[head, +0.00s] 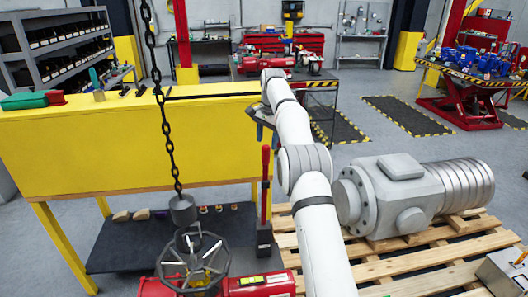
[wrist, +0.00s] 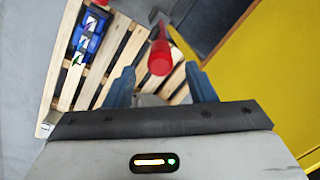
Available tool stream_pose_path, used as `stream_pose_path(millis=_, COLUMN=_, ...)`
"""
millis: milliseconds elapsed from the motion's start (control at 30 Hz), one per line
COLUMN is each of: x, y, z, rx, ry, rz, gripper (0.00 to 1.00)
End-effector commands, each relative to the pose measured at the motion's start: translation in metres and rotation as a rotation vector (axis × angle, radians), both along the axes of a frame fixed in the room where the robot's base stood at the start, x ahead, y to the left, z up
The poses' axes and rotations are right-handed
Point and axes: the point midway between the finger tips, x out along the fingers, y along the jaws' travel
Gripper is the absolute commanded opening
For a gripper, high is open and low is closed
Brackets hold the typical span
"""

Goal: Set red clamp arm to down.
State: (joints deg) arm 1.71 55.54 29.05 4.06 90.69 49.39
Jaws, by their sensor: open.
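The red clamp arm (head: 266,186) stands upright in the head view, rising from a dark base (head: 264,238) beside the right end of the yellow bench. In the wrist view the red clamp arm (wrist: 160,52) is seen nearly end-on, its round red end in line with the gap between the fingertips. My gripper (head: 266,132) is just above the top of the arm in the head view. Its two blue-grey fingers are apart with nothing visible held between them, and the gap shows in the wrist view (wrist: 160,80). Whether the fingers flank the red end cannot be told.
A yellow bench (head: 120,150) stands left of the clamp. A chain (head: 163,110) hangs in front of it above a handwheel (head: 194,265) on a red valve body (head: 262,284). A grey motor (head: 400,195) lies on a wooden pallet (head: 410,262) to the right.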

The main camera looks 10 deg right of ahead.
Motion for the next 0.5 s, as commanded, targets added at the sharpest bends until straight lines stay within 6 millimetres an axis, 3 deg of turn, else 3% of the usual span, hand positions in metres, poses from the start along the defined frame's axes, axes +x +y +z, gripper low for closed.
stream_pose_path(millis=500, x=0.006, y=0.004, z=-0.067, rx=0.0, ry=0.002, rz=-0.004, gripper=0.5)
